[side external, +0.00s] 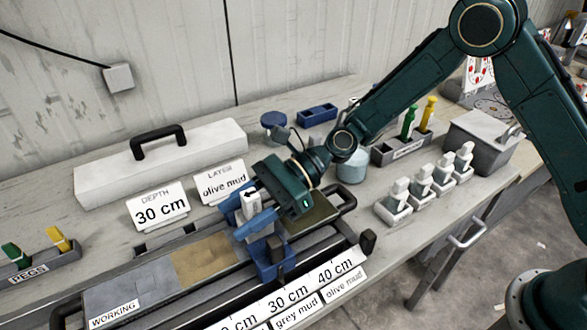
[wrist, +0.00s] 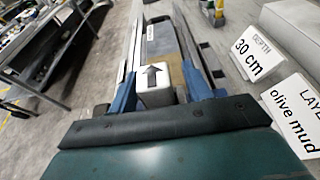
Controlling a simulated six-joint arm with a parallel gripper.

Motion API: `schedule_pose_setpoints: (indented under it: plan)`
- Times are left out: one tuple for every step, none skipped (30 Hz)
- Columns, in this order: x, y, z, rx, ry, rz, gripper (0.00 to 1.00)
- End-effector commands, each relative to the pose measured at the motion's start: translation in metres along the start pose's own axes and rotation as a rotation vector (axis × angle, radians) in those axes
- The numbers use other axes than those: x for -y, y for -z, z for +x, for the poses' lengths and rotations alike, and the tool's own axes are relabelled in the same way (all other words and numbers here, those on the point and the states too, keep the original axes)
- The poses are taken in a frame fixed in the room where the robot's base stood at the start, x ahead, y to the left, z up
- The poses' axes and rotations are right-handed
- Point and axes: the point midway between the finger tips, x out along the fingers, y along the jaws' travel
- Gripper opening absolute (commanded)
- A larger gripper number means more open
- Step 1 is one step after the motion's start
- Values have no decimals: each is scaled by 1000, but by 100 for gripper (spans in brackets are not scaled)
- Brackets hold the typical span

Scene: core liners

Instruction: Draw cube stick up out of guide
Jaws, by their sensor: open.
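The cube stick (side external: 251,203) is white with a black arrow on its face. It stands between the blue fingers of my gripper (side external: 246,214), above the blue guide (side external: 270,258) on the core tray. In the wrist view, the white block with the arrow, the cube stick (wrist: 153,82), lies between the two blue fingers of my gripper (wrist: 158,92). My gripper is open around it; contact with the fingers cannot be made out. The stick's lower end is hidden by the near finger and the guide.
The core tray (side external: 90,305) has rails and a depth scale in front. Depth (side external: 158,207) and layer (side external: 221,182) cards stand behind it, near a white lidded box (side external: 110,178). Several white pieces on stands (side external: 420,182) and a grey bin (side external: 485,138) are to the right.

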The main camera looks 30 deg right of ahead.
Motion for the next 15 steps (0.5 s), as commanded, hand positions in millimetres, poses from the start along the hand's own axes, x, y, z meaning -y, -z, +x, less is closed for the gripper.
schedule_pose_setpoints:
  plan:
    - [0,0,0,0,0,0,49]
    - [0,0,0,0,0,0,43]
    - [0,0,0,0,0,0,35]
    - [0,0,0,0,0,0,29]
    - [0,0,0,0,0,0,24]
    - [0,0,0,0,0,0,16]
    - [0,0,0,0,0,0,10]
    - [0,0,0,0,0,0,5]
    - [0,0,0,0,0,0,5]
    - [0,0,0,1,0,0,5]
    - [0,0,0,1,0,0,5]
    - [0,0,0,1,0,0,5]
    - [0,-1,0,1,0,0,5]
    - [0,-1,0,1,0,0,5]
    - [0,-2,-1,1,0,0,5]
